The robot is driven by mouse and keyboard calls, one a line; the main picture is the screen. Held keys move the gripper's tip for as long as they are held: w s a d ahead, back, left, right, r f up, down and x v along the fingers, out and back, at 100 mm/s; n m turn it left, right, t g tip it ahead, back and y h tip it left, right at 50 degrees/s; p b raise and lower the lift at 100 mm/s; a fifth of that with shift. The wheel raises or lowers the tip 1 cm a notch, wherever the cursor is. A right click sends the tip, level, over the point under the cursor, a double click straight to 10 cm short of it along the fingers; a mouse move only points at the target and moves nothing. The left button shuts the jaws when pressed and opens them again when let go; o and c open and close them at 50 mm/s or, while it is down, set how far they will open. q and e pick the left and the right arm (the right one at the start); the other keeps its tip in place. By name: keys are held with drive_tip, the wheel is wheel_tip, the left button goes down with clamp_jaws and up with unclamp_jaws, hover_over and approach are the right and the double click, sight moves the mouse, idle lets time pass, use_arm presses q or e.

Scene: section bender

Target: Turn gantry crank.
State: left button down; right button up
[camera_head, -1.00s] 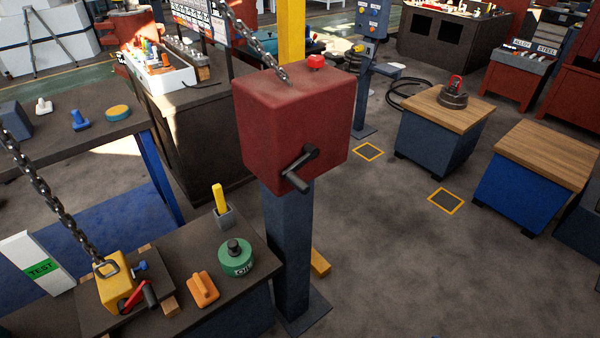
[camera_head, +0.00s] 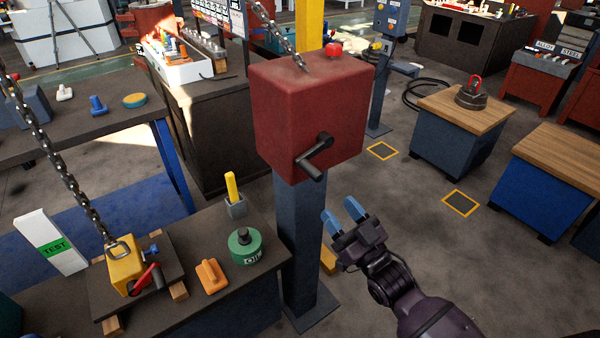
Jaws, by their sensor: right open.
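The gantry crank (camera_head: 314,157) is a black handle on the front face of the red box (camera_head: 300,110). The box sits on a blue-grey post (camera_head: 301,240), with a red button (camera_head: 333,49) on top. The crank's grip points down and to the right. My right gripper (camera_head: 342,215) is below and to the right of the crank, apart from it. Its blue fingertips are spread and empty, pointing up toward the box. My left gripper is not in view.
A chain (camera_head: 277,36) runs to the box top. Another chain (camera_head: 62,166) holds a yellow block (camera_head: 124,268) on the lower left bench. Open floor lies right of the post.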

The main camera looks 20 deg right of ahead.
sight(319, 181)
drive_tip(key=x, duration=1)
drive_tip(key=shift+w+a+r+p, duration=0.1)
drive_tip(key=shift+w+r+p, duration=0.1)
drive_tip(key=shift+w+p, duration=0.15)
clamp_jaws()
